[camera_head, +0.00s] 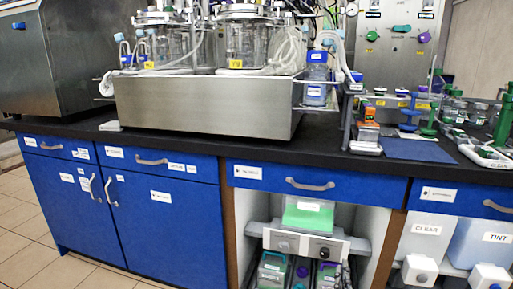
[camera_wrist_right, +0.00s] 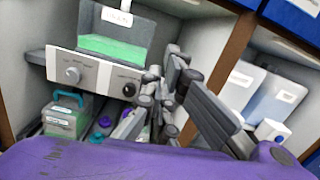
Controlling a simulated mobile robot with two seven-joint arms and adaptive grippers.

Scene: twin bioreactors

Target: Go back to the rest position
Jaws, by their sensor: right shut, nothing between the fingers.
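My right gripper (camera_wrist_right: 160,78) shows in the right wrist view, with its dark grey fingers together and nothing between them. It is in front of the open shelf bay under the bench, and its fingers overlap the view of a grey device with two knobs (camera_wrist_right: 92,72). I cannot tell whether it touches anything. I cannot make out either gripper clearly in the head view. My left gripper is in neither view.
The black bench top (camera_head: 215,146) carries a steel bioreactor unit (camera_head: 205,108). Blue cupboards (camera_head: 165,205) and a blue drawer (camera_head: 310,187) are below. The knobbed device (camera_head: 300,243) holds a green-filled container (camera_head: 308,215). Containers labelled CLEAR (camera_head: 425,235) and TINT (camera_head: 485,240) stand right.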

